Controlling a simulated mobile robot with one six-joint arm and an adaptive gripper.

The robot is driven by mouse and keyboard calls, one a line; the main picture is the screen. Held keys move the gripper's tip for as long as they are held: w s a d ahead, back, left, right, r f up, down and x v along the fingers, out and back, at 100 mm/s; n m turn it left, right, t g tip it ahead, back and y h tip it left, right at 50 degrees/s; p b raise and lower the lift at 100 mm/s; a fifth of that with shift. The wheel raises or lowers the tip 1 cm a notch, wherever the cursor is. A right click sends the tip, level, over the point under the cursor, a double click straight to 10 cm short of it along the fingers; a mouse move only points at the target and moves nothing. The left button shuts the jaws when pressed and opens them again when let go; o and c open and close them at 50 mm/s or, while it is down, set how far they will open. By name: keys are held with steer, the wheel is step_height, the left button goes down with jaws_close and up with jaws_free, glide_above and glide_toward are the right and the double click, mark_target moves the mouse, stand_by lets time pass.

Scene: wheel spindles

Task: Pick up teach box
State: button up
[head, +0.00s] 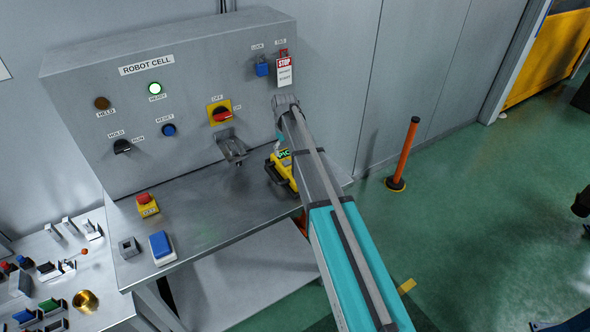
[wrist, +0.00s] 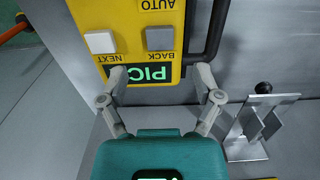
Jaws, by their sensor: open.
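The teach box (head: 279,171) is a yellow handheld unit with a dark edge, lying on the metal shelf of the robot cell cabinet, partly hidden by my arm in the head view. In the wrist view the teach box (wrist: 140,35) fills the top middle, upside down, with two square buttons, a green-lit display and a dark bar along its right side. My gripper (wrist: 160,75) is open, its two grey fingers spread at the display end of the box. Whether the fingertips touch it cannot be told.
A metal bracket (head: 232,147) sticks out of the cabinet (head: 190,60) left of the box; it shows in the wrist view too (wrist: 250,145). A red stop button (head: 147,204) and a blue block (head: 161,245) are on the shelf. An orange post (head: 405,152) stands on the floor.

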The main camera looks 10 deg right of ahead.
mark_target(286, 161)
steer(key=shift+s+f+b, duration=0.1)
steer(key=shift+f+b, duration=2.05)
steer(key=shift+f, duration=0.2)
